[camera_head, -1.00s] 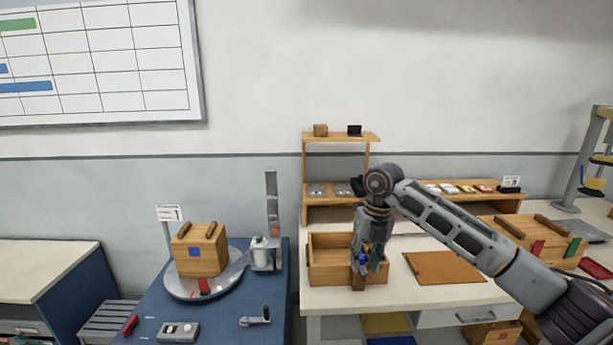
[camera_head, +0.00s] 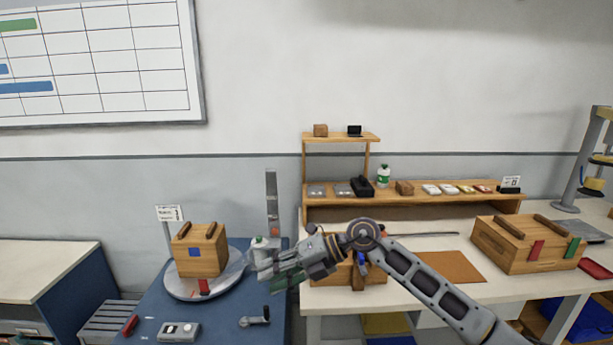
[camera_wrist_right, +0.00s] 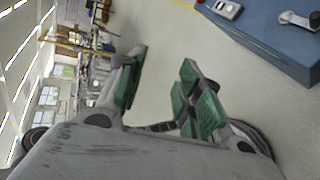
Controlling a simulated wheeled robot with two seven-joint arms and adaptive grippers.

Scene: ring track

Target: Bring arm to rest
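My right arm reaches in from the lower right in the head view. Its gripper (camera_head: 278,276) points left, over the gap between the blue bench and the pale workbench. In the right wrist view the two green-padded fingers (camera_wrist_right: 160,95) stand apart with nothing between them, and bare floor shows beyond. My left gripper is not in view.
The blue bench (camera_head: 222,325) carries a wooden box (camera_head: 200,249) on a round turntable (camera_head: 235,272). The pale workbench (camera_head: 410,297) holds an open wooden box (camera_head: 345,275), partly hidden by my arm, and a closed wooden box (camera_head: 525,245). A wooden shelf (camera_head: 440,200) stands behind.

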